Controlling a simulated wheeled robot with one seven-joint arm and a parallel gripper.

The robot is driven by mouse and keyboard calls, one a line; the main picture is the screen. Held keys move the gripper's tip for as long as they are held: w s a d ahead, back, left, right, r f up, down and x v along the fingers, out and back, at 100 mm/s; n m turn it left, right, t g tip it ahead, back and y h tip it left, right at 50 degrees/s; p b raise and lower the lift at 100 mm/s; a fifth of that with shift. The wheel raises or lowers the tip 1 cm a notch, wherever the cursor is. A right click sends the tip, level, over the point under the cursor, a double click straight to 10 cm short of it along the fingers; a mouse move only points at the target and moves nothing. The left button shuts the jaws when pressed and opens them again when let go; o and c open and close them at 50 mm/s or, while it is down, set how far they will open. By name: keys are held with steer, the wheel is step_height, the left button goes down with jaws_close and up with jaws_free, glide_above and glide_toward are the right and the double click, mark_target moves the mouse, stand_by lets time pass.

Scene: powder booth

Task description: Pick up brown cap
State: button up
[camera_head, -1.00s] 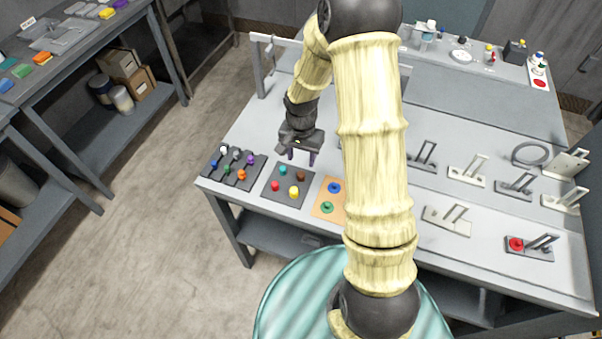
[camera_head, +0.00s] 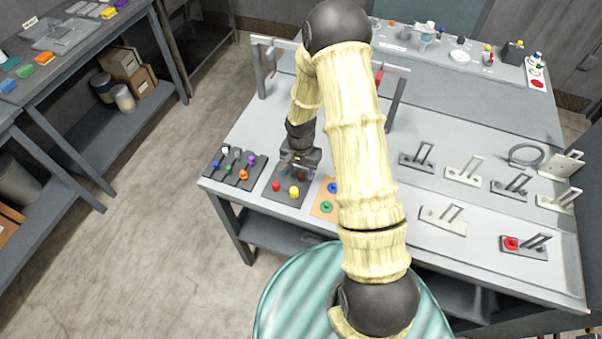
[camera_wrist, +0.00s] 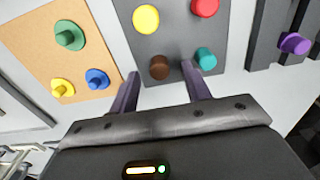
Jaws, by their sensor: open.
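The brown cap (camera_wrist: 159,68) is a small dark brown knob on a dark grey plate (camera_wrist: 150,98). The two fingers stand apart on either side, with nothing gripped. How high the fingertips are above the plate is hard to tell.
A teal cap (camera_wrist: 206,58) sits close beside the right finger. A yellow cap (camera_wrist: 146,18) and a red cap (camera_wrist: 205,6) share the plate. An orange board (camera_wrist: 45,50) with green, blue and yellow pieces lies to one side, and a dark rack (camera_head: 236,170) to the other.

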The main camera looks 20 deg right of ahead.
steer(key=shift+d+f, duration=0.1)
steer(key=shift+f, duration=0.75)
steer(key=c, duration=1)
